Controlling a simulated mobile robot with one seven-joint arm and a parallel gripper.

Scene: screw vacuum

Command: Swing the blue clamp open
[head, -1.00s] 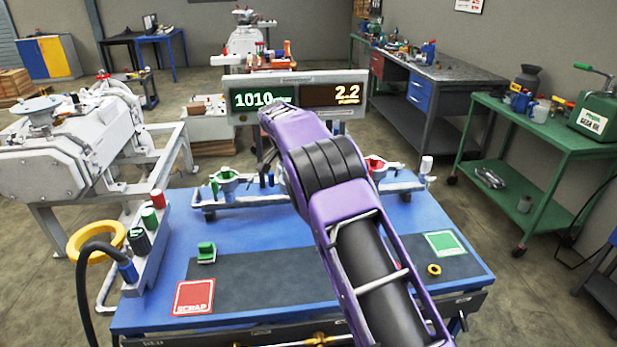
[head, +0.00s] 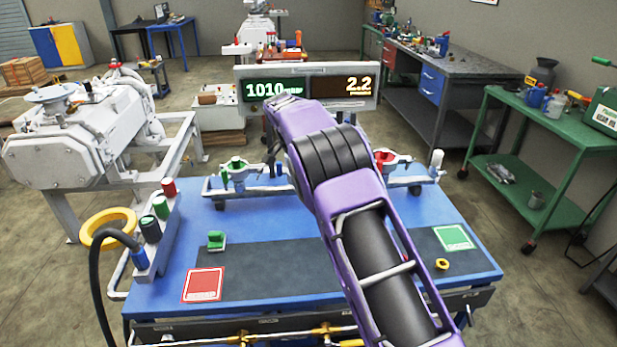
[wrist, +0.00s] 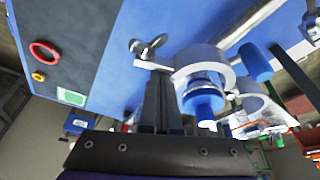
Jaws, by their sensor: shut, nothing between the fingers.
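In the wrist view, my gripper (wrist: 158,80) is shut and empty. Its dark fingertips are beside a metal ring-shaped clamp (wrist: 188,72) with a blue part (wrist: 204,100) inside it. A silver wing nut (wrist: 149,46) on an arm lies just beyond the fingertips; I cannot tell whether they touch it. In the head view, my purple arm hides my gripper and most of the middle of the pipe. A green-marked clamp (head: 238,172) is left of the arm and a red-marked one (head: 386,160) is right of it.
A display (head: 308,88) reads 1010 and 2.2. A rack (head: 158,240) with coloured caps stands at left.

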